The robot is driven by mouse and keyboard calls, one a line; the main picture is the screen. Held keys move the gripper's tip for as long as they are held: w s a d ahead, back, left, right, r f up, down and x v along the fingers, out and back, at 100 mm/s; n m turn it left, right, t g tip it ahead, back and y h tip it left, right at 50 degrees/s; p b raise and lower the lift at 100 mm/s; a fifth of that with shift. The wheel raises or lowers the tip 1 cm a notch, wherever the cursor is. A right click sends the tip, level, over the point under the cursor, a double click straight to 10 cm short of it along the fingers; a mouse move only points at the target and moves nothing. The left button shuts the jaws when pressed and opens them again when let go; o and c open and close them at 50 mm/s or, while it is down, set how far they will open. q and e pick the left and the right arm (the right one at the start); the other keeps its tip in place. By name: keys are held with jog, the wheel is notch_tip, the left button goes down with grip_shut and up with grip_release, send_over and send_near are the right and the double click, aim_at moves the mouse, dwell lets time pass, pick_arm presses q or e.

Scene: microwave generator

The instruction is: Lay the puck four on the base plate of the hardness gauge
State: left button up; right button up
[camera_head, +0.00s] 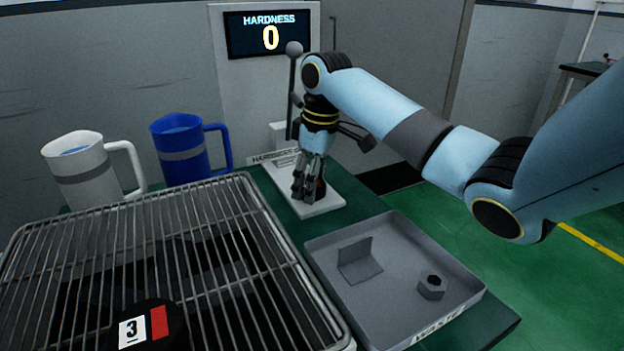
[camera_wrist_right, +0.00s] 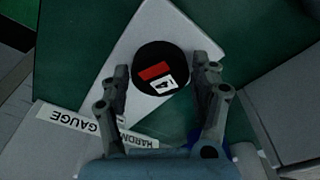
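The puck four (camera_wrist_right: 162,68), black with a red patch and a white "4" label, shows in the right wrist view between the fingers of my right gripper (camera_wrist_right: 163,72). The white base plate (camera_wrist_right: 140,42) of the hardness gauge lies under it. In the head view my right gripper (camera_head: 308,190) points down over the base plate (camera_head: 318,208), and its fingers hide most of the puck. My left gripper is not in view.
The gauge's display (camera_head: 268,35) reads 0. A wire rack (camera_head: 160,240) with puck three (camera_head: 145,327) fills the front left. A grey waste tray (camera_head: 400,225) holds a bracket and a nut. A white mug (camera_head: 85,175) and a blue mug (camera_head: 182,150) stand behind the rack.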

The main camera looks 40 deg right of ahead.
aim_at(319, 185)
jog(key=shift+o, duration=1)
notch_tip(319, 185, up, 12)
jog(key=s+p, duration=0.1)
jog(key=shift+s+d+r, duration=0.15)
jog(key=shift+d, duration=0.15)
jog(key=shift+s, duration=0.1)
